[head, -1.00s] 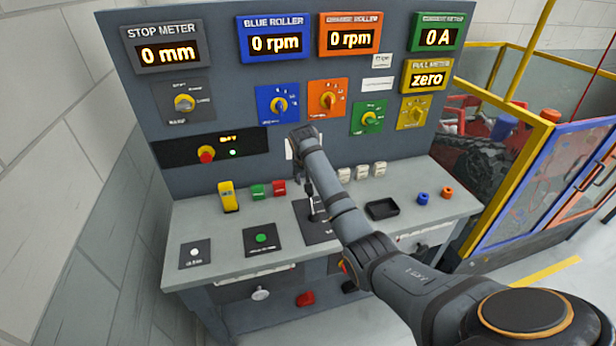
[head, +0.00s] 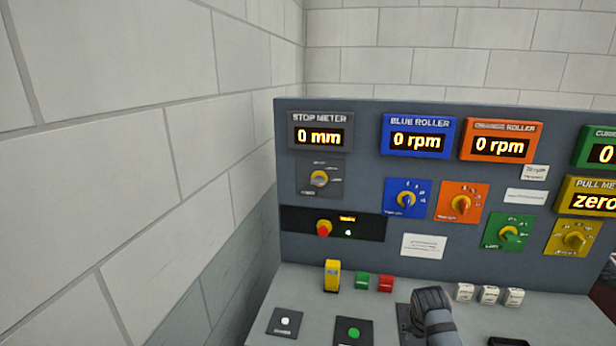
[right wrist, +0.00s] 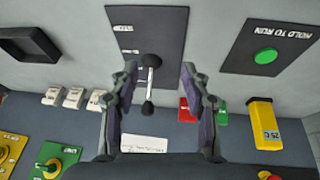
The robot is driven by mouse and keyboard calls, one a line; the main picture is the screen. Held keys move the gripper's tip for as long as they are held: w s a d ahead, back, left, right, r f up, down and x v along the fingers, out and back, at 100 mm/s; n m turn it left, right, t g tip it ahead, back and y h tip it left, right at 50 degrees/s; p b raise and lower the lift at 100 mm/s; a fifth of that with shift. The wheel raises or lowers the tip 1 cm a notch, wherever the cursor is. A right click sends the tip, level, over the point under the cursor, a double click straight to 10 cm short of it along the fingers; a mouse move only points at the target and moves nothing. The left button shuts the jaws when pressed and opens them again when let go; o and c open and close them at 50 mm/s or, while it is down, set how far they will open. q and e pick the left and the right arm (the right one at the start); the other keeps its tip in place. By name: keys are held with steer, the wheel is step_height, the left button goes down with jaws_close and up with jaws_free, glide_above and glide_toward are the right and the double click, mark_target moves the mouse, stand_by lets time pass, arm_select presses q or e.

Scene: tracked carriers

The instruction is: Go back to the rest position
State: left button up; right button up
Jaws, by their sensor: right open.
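My right arm's end (head: 432,305) shows at the bottom edge of the head view, over the desk of the control console. Its fingers cannot be made out there. In the right wrist view my right gripper (right wrist: 159,68) is open, with its two dark fingers apart. A lever with a black knob (right wrist: 151,61) and a metal shaft shows between the fingers, with clear gaps on both sides. It stands on a dark plate (right wrist: 150,22). The lever is hidden by my arm in the head view. My left gripper is in neither view.
The console panel (head: 300,245) carries displays and knobs. On its desk are a yellow device (head: 332,276), green and red buttons (head: 374,283), white switches (head: 489,295) and a black tray (right wrist: 28,45). A block wall (head: 110,150) stands close on the left.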

steer(key=s+a+f+n+y, duration=0.15)
steer(key=s+a, duration=0.25)
steer(key=s, duration=0.9)
steer(key=s+a+n, duration=0.3)
steer(key=s, duration=1)
step_height(320, 180, down, 24)
steer(key=d+g, duration=0.1)
steer(key=d, duration=0.1)
steer(key=s+d+f+g, duration=0.1)
steer(key=s+f, duration=1.8)
steer(key=s, duration=0.1)
steer(key=shift+s+d+f+m+g+b, duration=0.25)
steer(key=shift+s+m+g+b, duration=0.1)
steer(key=shift+m, duration=0.1)
